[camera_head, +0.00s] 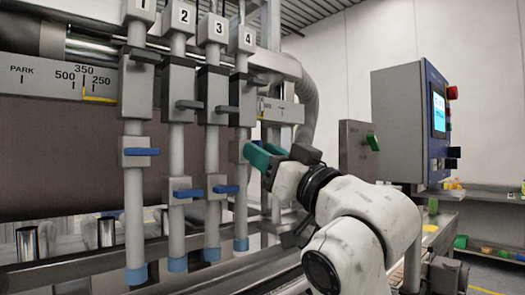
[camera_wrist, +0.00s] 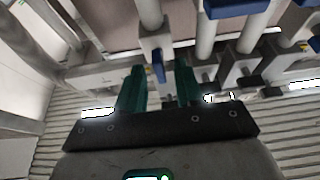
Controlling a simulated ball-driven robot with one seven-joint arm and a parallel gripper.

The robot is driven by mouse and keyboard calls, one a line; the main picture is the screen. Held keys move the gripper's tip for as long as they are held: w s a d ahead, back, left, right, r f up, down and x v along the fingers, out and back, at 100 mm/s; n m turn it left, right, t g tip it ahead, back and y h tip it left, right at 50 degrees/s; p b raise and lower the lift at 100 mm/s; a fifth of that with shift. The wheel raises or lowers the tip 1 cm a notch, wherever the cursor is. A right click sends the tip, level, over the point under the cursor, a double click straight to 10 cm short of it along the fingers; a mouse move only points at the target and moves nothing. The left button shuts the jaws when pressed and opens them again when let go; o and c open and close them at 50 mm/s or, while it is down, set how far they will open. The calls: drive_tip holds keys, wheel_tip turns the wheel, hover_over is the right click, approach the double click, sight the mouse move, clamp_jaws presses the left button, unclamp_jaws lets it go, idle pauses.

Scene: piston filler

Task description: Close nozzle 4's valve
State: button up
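Nozzle 4 (camera_head: 248,38) is the rightmost of the numbered filling nozzles in the head view. Its grey valve block (camera_head: 236,150) sits on the pipe just left of my gripper (camera_head: 262,155), whose teal fingers hide the handle there. In the wrist view, a blue handle (camera_wrist: 158,68) lies roughly in line with its pipe, below a grey block (camera_wrist: 156,40). My gripper (camera_wrist: 160,88) is open, with one teal finger on each side of this handle and a visible gap to both. I cannot tell how deep the handle sits between the fingers.
Nozzle 1's blue handle (camera_head: 141,151), nozzle 2's (camera_head: 187,193) and nozzle 3's (camera_head: 226,189) lie across their pipes. A grey hose (camera_head: 307,100) hangs behind my gripper. A control cabinet (camera_head: 398,120) stands at right. Metal cups (camera_head: 28,243) stand at lower left.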

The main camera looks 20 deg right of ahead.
drive_tip(key=shift+w+a+r, duration=0.15)
drive_tip(key=shift+w+r, duration=0.05)
drive_tip(key=shift+w, duration=0.2)
clamp_jaws()
